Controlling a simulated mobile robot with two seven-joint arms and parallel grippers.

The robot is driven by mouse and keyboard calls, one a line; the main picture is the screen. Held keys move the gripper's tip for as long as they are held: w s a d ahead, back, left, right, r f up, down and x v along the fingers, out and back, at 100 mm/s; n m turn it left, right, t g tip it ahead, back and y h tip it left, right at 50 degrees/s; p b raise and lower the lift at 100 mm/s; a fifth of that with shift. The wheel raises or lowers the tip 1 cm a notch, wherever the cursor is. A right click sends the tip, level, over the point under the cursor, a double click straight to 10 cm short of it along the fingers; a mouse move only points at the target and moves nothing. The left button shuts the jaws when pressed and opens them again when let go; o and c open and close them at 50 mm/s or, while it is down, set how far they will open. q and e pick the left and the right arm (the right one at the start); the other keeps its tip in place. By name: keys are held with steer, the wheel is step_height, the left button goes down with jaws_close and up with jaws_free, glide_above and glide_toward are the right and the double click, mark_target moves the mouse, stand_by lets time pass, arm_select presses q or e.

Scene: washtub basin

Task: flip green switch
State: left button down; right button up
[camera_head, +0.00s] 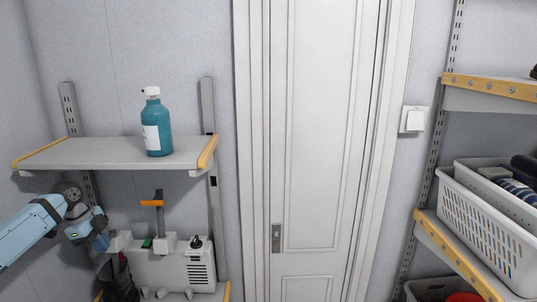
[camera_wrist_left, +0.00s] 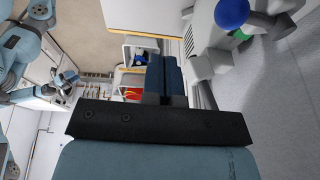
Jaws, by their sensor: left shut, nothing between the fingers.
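A small green switch (camera_head: 147,243) shows on top of the light grey machine (camera_head: 172,268) on the lower left shelf. A green part (camera_wrist_left: 240,35) also shows in the left wrist view, beside a round blue knob (camera_wrist_left: 232,12) at the upper right. My left gripper (camera_head: 102,243) is at the machine's left end, left of the switch and apart from it. In the left wrist view its dark blue fingers (camera_wrist_left: 164,78) are shut together with nothing between them. My right gripper is not seen in the head view.
A teal bottle (camera_head: 157,126) stands on the shelf (camera_head: 95,153) above the machine. An orange-handled upright part (camera_head: 153,203) rises behind the switch, and a black knob (camera_head: 196,242) is to its right. A closed white door (camera_head: 318,130) is mid-view. A white basket (camera_head: 480,225) is at right.

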arm_select(q)
steer(key=s+d+f+n+t, duration=0.1)
steer(key=s+d+f, duration=0.2)
steer(key=d+f, duration=0.3)
steer(key=s+d+f+n+t, duration=0.1)
steer(key=s+d+f+n, duration=0.1)
steer(key=d+f, duration=0.4)
steer(key=s+d+f+n+t, duration=0.1)
steer(key=s+d+f, duration=0.3)
steer(key=d+f, duration=0.3)
step_height(320, 180, down, 5)
steer(key=shift+n+h, duration=0.3)
steer(key=s+d+f+n+t, duration=0.5)
steer(key=s+d, duration=0.4)
steer(key=s, duration=0.4)
steer(key=s+d+n+t+y, duration=0.1)
steer(key=s+n, duration=0.3)
steer(key=s, duration=0.7)
steer(key=shift+s+d+r+n+t, duration=0.15)
steer(key=shift+d+r+n+t, duration=0.15)
steer(key=shift+d+n+t, duration=0.15)
